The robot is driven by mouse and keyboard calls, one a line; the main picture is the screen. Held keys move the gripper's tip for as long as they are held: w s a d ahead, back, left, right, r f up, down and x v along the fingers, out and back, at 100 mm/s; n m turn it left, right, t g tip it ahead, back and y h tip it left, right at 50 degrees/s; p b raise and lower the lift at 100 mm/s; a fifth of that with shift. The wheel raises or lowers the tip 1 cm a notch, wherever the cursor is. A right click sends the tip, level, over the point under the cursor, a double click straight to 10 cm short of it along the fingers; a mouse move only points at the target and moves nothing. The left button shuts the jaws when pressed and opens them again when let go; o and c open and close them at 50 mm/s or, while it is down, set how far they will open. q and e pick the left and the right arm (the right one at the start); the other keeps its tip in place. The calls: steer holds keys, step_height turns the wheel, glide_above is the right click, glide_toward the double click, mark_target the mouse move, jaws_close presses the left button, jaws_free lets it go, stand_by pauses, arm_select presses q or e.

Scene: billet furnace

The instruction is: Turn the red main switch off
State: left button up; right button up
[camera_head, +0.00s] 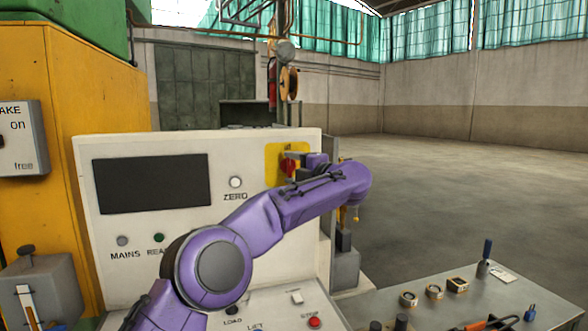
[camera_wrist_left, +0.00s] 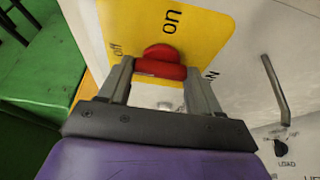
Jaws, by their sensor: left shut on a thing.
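The red main switch (camera_wrist_left: 160,51) sits on a yellow plate (camera_wrist_left: 205,40) lettered "on" and "off". In the head view the red switch (camera_head: 287,166) shows in part at the panel's upper right, with the yellow plate (camera_head: 273,153) behind it. My left gripper (camera_wrist_left: 161,70) has a finger on each side of the switch's red handle and is shut on it. In the head view the left gripper (camera_head: 298,163) is at the switch, and its arm hides part of the plate. I cannot tell which mark the handle points to. My right gripper is not in view.
The white panel carries a dark screen (camera_head: 152,183), a ZERO button (camera_head: 236,182) and MAINS lamp (camera_head: 122,241). A red STOP button (camera_head: 314,322) is on the lower console. A bench (camera_head: 470,305) with rings and tools stands at lower right. Open floor lies beyond.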

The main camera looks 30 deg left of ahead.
arm_select(q)
steer(key=shift+f, duration=0.35)
steer(key=o, duration=1.1)
steer(key=shift+s, duration=0.1)
steer(key=shift+c, duration=0.2)
steer(key=shift+s+r, duration=0.1)
steer(key=shift+r, duration=0.15)
steer(key=shift+d, duration=0.25)
steer(key=b+v, duration=0.3)
steer(key=v, duration=0.7)
steer(key=shift+r, duration=0.1)
